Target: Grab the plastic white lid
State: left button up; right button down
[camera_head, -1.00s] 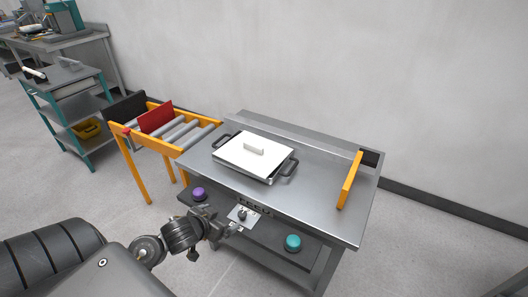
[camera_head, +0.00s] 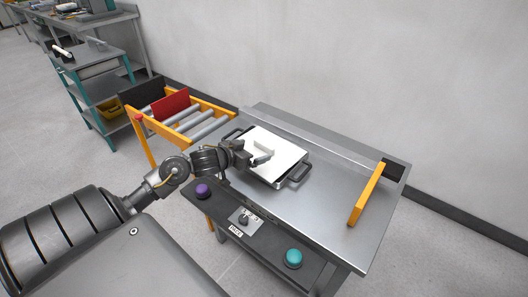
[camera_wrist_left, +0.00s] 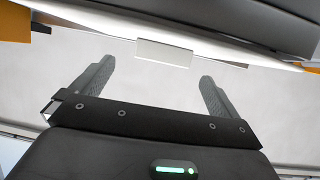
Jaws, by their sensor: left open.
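The white lid (camera_head: 283,150) lies on a dark metal tray (camera_head: 302,171) with side handles, on the steel table. A raised white handle (camera_head: 264,146) stands at the middle of the lid. My left gripper (camera_head: 263,160) is open just in front of the handle, above the near part of the lid, and hides some of it. In the left wrist view its two fingers (camera_wrist_left: 155,85) are spread apart, with the white handle (camera_wrist_left: 164,53) beyond and between them. Nothing is between the fingertips. My right gripper is not in view.
The steel table (camera_head: 330,205) has bare room right of the tray, up to an orange bar (camera_head: 367,194). A purple button (camera_head: 203,190) and a teal button (camera_head: 293,258) sit on its front shelf. An orange-framed roller conveyor (camera_head: 185,118) with a red panel (camera_head: 170,104) stands left.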

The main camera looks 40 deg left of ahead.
aim_at(262, 145)
pick_arm(q)
jog(key=shift+w+f, duration=0.15)
jog(key=shift+w, duration=0.2)
jog(key=shift+a, duration=0.1)
jog(key=shift+w, duration=0.25)
jog(key=x, duration=0.3)
jog(key=shift+w+a, duration=0.15)
jog(key=shift+w, duration=0.25)
jog(key=shift+w+f, duration=0.15)
jog(key=shift+w, duration=0.25)
jog(key=shift+c, duration=0.9)
jog(key=c, duration=0.7)
jog(key=shift+c, duration=0.6)
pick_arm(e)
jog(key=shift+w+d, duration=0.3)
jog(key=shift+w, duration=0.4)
